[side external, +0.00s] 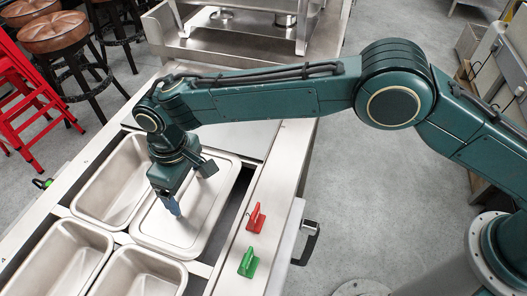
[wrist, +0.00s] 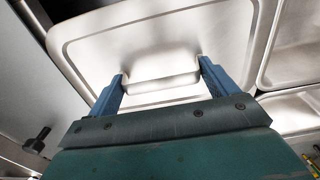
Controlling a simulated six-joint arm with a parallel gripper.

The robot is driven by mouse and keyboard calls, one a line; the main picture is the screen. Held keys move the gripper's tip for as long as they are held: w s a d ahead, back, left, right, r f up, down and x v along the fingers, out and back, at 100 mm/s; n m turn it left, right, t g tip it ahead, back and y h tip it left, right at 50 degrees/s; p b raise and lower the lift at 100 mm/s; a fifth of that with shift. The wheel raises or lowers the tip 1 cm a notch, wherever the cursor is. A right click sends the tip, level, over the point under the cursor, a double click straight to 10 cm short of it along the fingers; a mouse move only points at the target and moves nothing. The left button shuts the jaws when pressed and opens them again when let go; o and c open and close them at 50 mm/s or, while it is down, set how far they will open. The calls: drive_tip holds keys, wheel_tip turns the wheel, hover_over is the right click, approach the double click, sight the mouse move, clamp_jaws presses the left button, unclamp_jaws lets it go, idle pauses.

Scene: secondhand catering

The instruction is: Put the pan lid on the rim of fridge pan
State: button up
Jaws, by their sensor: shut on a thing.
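The pan lid (side external: 207,222) is a flat silver metal rectangle with a raised border. It lies over the right-hand opening of the fridge counter, close to rim level. My gripper (side external: 174,208) points down at its middle, with blue fingers shut on the lid's central grip. In the wrist view the lid (wrist: 165,40) fills the upper middle, and the fingers of my gripper (wrist: 163,82) stand at either end of its grip. Open fridge pans (side external: 118,180) sit beside and in front of the lid. What is under the lid is hidden, and I cannot tell whether it touches a rim.
More open pans (side external: 65,260) fill the front of the counter. A red clip (side external: 256,217) and a green clip (side external: 248,262) stand on the right rail. A dark gap lies between lid and rail. Stools (side external: 55,35) and a red ladder (side external: 25,95) stand at the left.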

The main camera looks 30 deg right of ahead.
sight(186, 184)
drive_tip(key=shift+f, duration=0.1)
drive_tip(key=o, duration=1)
wheel_tip(186, 184, up, 12)
idle(0.4)
drive_tip(key=shift+d+r, duration=0.1)
drive_tip(key=shift+r, duration=0.1)
